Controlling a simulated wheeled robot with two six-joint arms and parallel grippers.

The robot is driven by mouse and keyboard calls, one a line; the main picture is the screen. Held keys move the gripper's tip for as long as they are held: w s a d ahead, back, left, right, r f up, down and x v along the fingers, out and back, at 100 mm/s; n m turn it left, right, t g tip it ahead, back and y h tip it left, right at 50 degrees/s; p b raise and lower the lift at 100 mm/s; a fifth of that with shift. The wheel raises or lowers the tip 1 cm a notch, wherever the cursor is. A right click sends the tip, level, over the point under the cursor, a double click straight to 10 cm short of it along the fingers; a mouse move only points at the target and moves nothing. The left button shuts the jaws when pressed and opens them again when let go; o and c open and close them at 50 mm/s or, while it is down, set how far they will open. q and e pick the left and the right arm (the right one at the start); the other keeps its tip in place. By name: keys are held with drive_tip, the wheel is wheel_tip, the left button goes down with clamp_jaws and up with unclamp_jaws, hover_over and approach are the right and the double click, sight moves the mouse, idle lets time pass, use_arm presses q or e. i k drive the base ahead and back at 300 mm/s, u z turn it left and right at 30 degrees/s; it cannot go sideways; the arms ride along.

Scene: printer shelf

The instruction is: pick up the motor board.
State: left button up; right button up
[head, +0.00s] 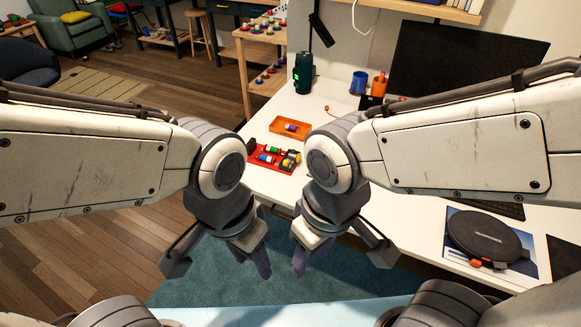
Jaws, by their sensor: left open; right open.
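A red board (262,160) with several coloured pieces on it lies on the white desk near its left front edge. It looks like the motor board; its left end is close behind my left arm in the head view. My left gripper (251,262) points down, open and empty, in front of the desk and over the blue rug. My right gripper (310,262) is also open and empty, just to its right, pointing down. Both grippers are nearer to me than the board and apart from it.
An orange tray (276,126) with a small piece in it lies behind the red board. A dark green cylinder (303,73), a blue cup (359,82) and a monitor (455,60) stand farther back. A round black case (485,237) lies at right. Desk between is partly hidden by my arms.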

sight(254, 150)
drive_tip(key=z, duration=0.25)
drive_tip(key=i, duration=1.05)
drive_tip(key=z, duration=3)
drive_tip(key=k, duration=1.35)
drive_tip(key=u, duration=2.3)
drive_tip(key=i, duration=0.45)
